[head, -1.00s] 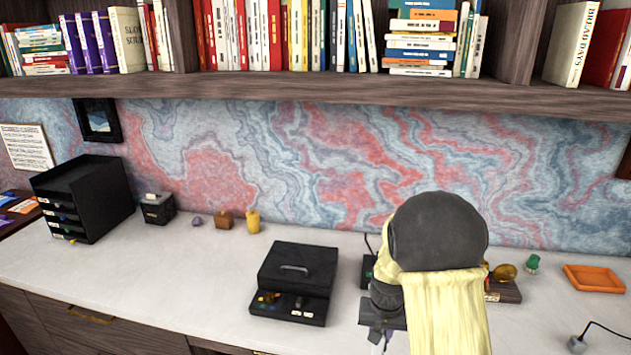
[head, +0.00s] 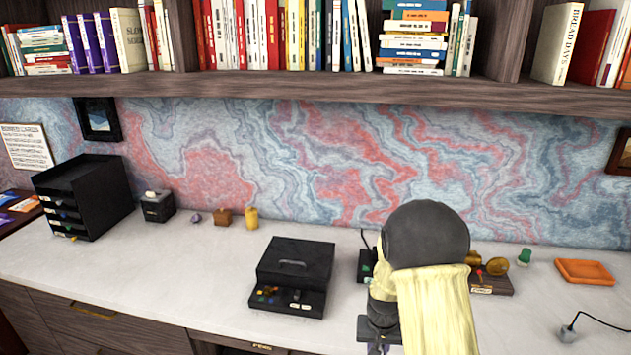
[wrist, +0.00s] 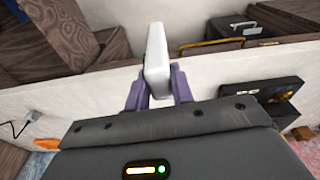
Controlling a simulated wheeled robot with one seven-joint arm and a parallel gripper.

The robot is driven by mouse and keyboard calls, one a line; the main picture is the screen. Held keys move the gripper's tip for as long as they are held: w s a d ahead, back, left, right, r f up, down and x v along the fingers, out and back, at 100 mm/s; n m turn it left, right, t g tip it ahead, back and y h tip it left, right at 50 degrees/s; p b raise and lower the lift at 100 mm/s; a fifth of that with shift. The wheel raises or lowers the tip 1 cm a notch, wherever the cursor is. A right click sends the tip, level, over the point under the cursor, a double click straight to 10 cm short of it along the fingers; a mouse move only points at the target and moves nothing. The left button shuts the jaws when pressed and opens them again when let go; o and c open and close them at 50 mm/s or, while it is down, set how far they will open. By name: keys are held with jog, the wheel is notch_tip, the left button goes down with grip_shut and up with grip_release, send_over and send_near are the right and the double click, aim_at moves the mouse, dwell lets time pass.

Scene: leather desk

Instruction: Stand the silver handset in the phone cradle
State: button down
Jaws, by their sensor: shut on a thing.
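My gripper (wrist: 159,84) is shut on the silver handset (wrist: 157,58), a pale slab standing out between its two purple fingers in the wrist view. In the head view my gripper (head: 378,335) is at the front of the desk, largely covered by my own arm, and the handset is barely visible there. A small black item (head: 365,266) with a green patch and a cable sits behind my arm, partly hidden. It may be the phone cradle, but I cannot tell for sure. The handset is apart from it.
A black box (head: 295,262) with a handle and small coloured items stands left of my gripper. A wooden block (head: 492,286) with brass parts, a green piece (head: 524,257) and an orange tray (head: 584,272) lie to the right.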

jog(key=s+f+n, duration=0.1)
jog(key=s+f, duration=0.2)
jog(key=f, duration=0.9)
jog(key=shift+s+a+f+n, duration=0.15)
jog(key=shift+s+f+n, duration=0.05)
jog(key=shift+f+n, duration=0.1)
jog(key=shift+w+a, duration=0.1)
jog(key=shift+w, duration=0.05)
